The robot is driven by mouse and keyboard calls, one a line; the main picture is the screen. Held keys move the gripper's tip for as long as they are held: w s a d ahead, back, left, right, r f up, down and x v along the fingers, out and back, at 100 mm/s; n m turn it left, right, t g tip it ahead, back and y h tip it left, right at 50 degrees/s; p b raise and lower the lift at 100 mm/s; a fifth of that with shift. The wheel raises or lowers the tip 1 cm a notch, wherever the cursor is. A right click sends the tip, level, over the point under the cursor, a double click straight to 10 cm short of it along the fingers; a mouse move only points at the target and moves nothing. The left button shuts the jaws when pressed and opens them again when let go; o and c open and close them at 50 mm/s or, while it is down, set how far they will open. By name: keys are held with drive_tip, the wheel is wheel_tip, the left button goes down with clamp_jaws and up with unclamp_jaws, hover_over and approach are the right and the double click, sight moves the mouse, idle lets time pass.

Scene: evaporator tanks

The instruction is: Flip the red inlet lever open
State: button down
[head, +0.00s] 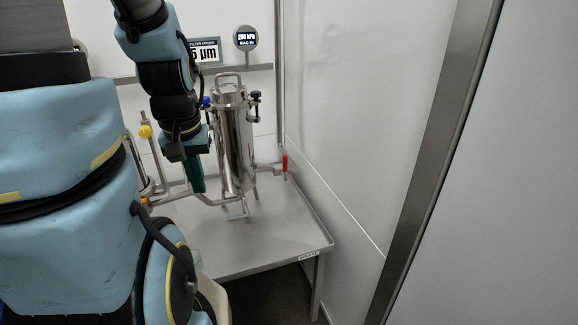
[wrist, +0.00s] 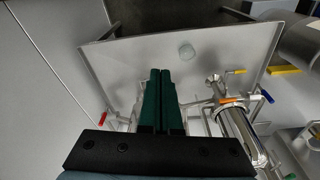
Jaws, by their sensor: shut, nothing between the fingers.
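The red lever (head: 285,163) stands upright on a short pipe fitting at the lower right of the steel tank (head: 236,145) in the head view. In the wrist view a small red handle (wrist: 103,118) shows left of my fingers and looks like the same lever. My gripper (head: 197,182) has green fingers pointing down at the tank's left side, so the tank lies between it and the red lever. In the wrist view my gripper (wrist: 157,75) has its two fingers together with nothing between them. The fingers are apart from the red handle.
The tank stands on a grey table (head: 285,235) with free room in front. A wall (head: 345,110) rises close behind and right of the lever. A yellow knob (head: 145,131) and pipes are left of my gripper. The wrist view shows orange (wrist: 229,100) and blue (wrist: 268,124) handles at right.

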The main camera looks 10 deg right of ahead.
drive_tip(key=w+d+f+m+t+h+b, duration=0.1)
drive_tip(key=w+d+f+m+t+b, duration=0.3)
drive_tip(key=w+d+f+b, duration=0.45)
drive_tip(key=w+d+f+m+t+h+b, duration=0.1)
drive_tip(key=w+d+f+m+t+b, duration=0.35)
drive_tip(key=w+d, duration=0.75)
drive_tip(key=w+d+f+m+t+y+b, duration=0.1)
drive_tip(key=d+f+m+t+y+b, duration=0.4)
drive_tip(key=d+b, duration=0.4)
wheel_tip(320, 180, down, 2)
drive_tip(key=m+t+b, duration=0.1)
drive_tip(key=t, duration=0.1)
drive_tip(key=shift+w+t, duration=0.35)
drive_tip(key=shift+w, duration=0.05)
drive_tip(key=w+a, duration=0.1)
drive_tip(key=w, duration=0.9)
drive_tip(key=shift+a+b, duration=0.3)
drive_tip(key=shift+a, duration=0.05)
